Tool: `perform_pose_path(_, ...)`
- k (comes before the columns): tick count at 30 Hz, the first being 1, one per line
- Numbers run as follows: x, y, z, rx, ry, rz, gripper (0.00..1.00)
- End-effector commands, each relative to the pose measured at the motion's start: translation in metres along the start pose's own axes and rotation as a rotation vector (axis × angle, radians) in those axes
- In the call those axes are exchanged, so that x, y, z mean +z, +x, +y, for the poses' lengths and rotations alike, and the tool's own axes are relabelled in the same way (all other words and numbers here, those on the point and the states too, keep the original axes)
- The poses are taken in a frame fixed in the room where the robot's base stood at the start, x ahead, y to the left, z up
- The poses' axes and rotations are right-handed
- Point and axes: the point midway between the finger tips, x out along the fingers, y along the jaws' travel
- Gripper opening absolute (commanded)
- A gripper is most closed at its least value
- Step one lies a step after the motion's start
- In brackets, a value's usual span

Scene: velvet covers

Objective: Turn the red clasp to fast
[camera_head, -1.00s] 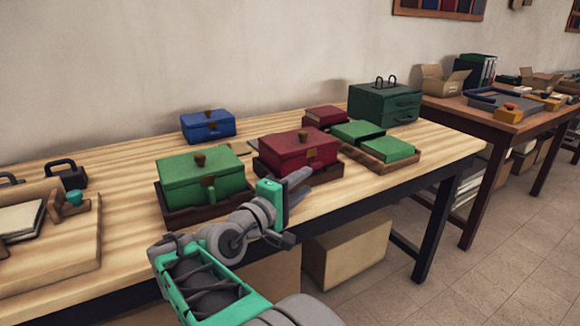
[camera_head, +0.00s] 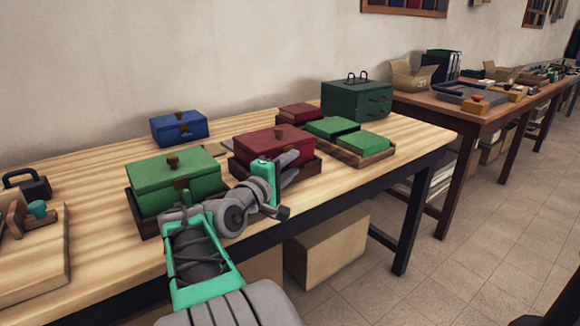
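My gripper (camera_head: 291,166) is in front of the right part of the red box. Its grey fingers point toward the box and look spread apart, with nothing seen between them. The clasp on the red box's front is mostly hidden by my gripper, so its setting cannot be told. I cannot tell whether the fingers touch the box.
A green box (camera_head: 165,180) stands left of the red one, and a blue box (camera_head: 178,128) behind. A dark green drawer chest (camera_head: 355,100) stands at the back.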

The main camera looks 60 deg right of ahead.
Motion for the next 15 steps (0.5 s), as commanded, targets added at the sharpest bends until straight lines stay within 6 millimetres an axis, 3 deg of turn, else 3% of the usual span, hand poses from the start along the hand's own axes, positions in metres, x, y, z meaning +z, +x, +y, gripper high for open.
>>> perform_pose_path(11, 0.0001, -0.0003, -0.0002, 0.0, 0.0, 0.0, 0.02)
perform_pose_path(15, 0.0001, -0.0004, -0.0002, 0.0, 0.0, 0.0, 0.0)
